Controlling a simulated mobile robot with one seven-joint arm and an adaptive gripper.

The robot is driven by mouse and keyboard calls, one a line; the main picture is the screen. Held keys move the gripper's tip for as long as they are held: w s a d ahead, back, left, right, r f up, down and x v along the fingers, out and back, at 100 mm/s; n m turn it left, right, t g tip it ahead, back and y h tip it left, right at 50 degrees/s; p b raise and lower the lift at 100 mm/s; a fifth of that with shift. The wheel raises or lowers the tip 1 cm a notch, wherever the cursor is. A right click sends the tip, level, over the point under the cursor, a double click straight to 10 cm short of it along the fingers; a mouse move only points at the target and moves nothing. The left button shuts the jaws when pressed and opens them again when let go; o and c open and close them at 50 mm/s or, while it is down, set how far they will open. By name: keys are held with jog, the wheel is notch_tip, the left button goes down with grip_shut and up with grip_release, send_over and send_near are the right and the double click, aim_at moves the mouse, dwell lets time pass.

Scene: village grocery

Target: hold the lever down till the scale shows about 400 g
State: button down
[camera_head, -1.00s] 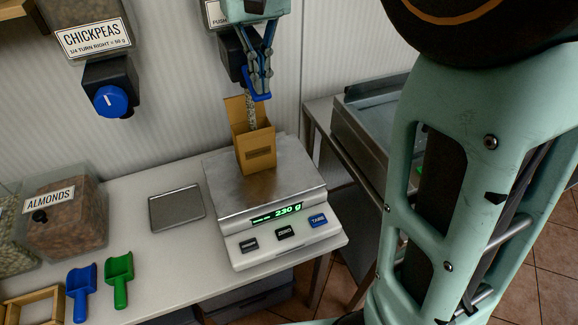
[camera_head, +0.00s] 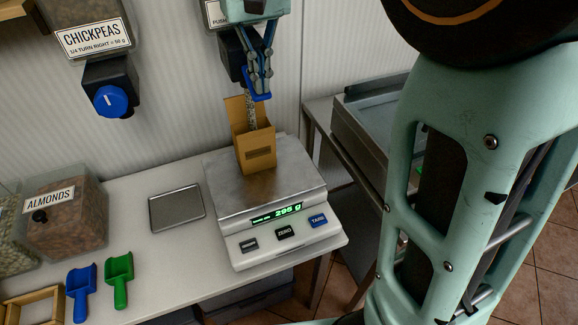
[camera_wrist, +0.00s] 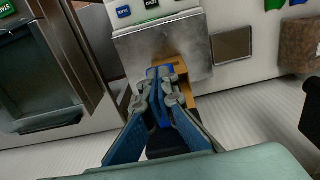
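My gripper (camera_head: 259,86) is at the dispenser on the wall, its fingertips close together on the blue lever (camera_head: 258,97). The wrist view shows the fingertips (camera_wrist: 161,98) at the blue lever (camera_wrist: 153,73); whether they pinch it or only press on it is hard to tell. A thin speckled stream runs from the spout into the open cardboard box (camera_head: 257,155). The box stands upright on the steel pan of the scale (camera_head: 295,190). The green display (camera_head: 277,214) reads about 295 g. My gripper partly hides the dispenser.
A chickpeas dispenser (camera_head: 108,85) with a blue knob hangs to the left. An almonds bin (camera_head: 65,222), a blue scoop (camera_head: 81,290), a green scoop (camera_head: 119,281) and a flat metal plate (camera_head: 176,208) are on the counter. A steel unit (camera_head: 358,125) stands right.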

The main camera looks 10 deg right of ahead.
notch_tip(320, 180, up, 8)
jog(key=p, duration=0.7)
jog(key=shift+f, duration=0.25)
